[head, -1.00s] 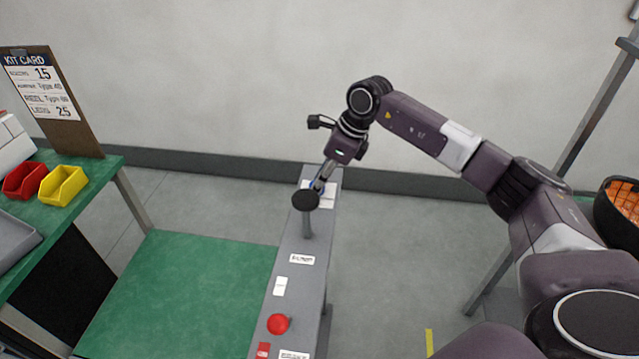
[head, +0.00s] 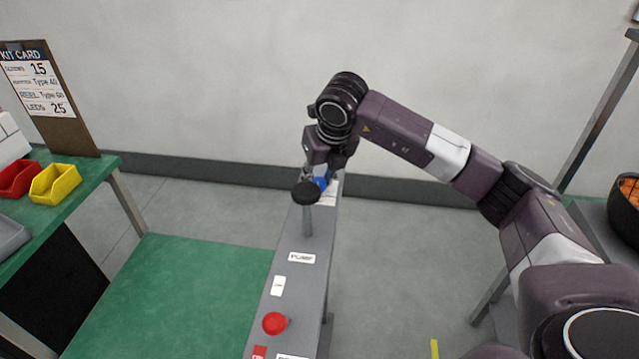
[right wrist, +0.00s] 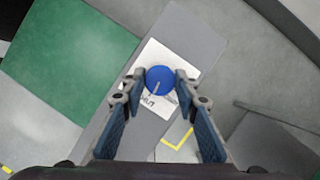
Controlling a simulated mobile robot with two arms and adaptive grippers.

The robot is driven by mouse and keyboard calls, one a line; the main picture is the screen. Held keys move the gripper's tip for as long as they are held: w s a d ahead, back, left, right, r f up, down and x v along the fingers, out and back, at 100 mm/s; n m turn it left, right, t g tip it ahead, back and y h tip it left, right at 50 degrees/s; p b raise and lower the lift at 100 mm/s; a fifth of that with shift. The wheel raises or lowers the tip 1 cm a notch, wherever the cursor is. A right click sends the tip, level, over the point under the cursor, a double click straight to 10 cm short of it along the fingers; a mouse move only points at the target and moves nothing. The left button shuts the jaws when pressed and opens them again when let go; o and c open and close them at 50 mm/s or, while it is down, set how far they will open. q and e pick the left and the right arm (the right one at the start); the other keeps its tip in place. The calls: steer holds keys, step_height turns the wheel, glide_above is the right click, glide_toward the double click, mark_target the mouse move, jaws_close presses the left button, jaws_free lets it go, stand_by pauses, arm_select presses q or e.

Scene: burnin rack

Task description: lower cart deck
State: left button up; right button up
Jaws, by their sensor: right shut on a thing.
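A grey control panel (head: 290,275) stands upright beside the green cart deck (head: 180,295). On its top are a black knob on a post (head: 306,193), a red button (head: 275,323) and, at the far end, a blue knob (head: 321,183). In the right wrist view the blue knob (right wrist: 160,79) has a pale pointer line and sits on a white label. My right gripper (head: 318,176) is at the far end of the panel, its fingers (right wrist: 160,82) shut on either side of the blue knob. The black knob partly hides the fingers in the head view. My left gripper is out of view.
A green workbench (head: 75,190) at left holds red (head: 17,179) and yellow (head: 55,184) bins and a kit card clipboard (head: 45,95). A black bowl (head: 625,208) stands at the right edge. A wall is behind the panel.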

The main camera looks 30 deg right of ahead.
steer(key=shift+w+m+h+b, duration=0.1)
steer(key=shift+m+h+b, duration=0.3)
steer(key=shift+m, duration=0.5)
steer(key=shift+r, duration=0.1)
steer(key=o, duration=1.1)
steer(key=shift+r, duration=0.15)
steer(key=v, duration=1.1)
steer(key=shift+a+r, duration=0.1)
steer(key=shift+r, duration=0.2)
